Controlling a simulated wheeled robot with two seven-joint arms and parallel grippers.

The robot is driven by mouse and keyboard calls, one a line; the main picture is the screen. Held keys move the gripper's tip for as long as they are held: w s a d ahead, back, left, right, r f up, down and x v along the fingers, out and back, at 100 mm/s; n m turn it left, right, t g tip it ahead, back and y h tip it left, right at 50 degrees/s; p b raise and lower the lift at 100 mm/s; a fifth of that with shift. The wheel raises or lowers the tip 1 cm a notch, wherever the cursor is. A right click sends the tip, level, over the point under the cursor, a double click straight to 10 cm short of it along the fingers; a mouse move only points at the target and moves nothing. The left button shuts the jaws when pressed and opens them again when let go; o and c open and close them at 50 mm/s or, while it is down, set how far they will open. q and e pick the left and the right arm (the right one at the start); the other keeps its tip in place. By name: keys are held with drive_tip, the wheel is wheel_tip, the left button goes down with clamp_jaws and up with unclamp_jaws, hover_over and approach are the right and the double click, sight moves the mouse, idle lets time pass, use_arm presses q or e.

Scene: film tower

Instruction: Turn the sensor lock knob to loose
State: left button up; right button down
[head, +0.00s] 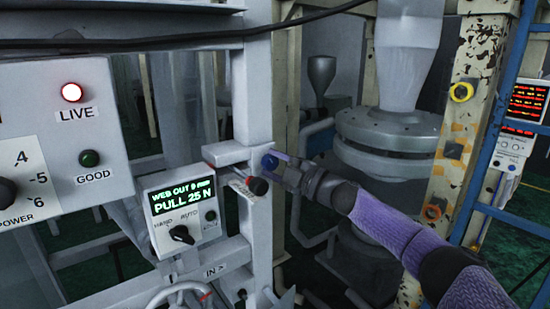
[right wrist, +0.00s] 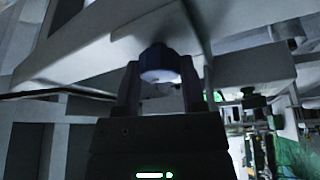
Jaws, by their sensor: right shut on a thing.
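The sensor lock knob, a small blue knob (head: 269,162), sits on the side of a grey bracket (head: 228,154) on the white upright. My right gripper (head: 277,166) reaches in from the right and is shut on this knob. In the right wrist view the round dark blue knob (right wrist: 158,64) sits between the two fingers, under a pale beam. The fingers hide part of its rim, and I see no marking that tells its setting. My left gripper is not in view.
A control box (head: 182,210) reads "WEB OUT 9 mm, PULL 25 N". A panel (head: 60,140) with a lit red LIVE lamp is at left. A grey machine (head: 390,135) stands behind my right arm.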

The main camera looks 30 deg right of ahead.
drive_tip(key=shift+n+g+p, duration=0.5)
drive_tip(key=shift+n+p, duration=0.05)
drive_tip(key=shift+n, duration=0.85)
drive_tip(key=shift+c, duration=0.9)
unclamp_jaws()
drive_tip(key=r+b+v, duration=0.1)
drive_tip(key=b+v, duration=0.4)
drive_tip(key=v, duration=0.4)
drive_tip(key=shift+s+d+f, duration=0.25)
drive_tip(key=shift+s+f, duration=0.15)
drive_tip(key=shift+f, duration=0.05)
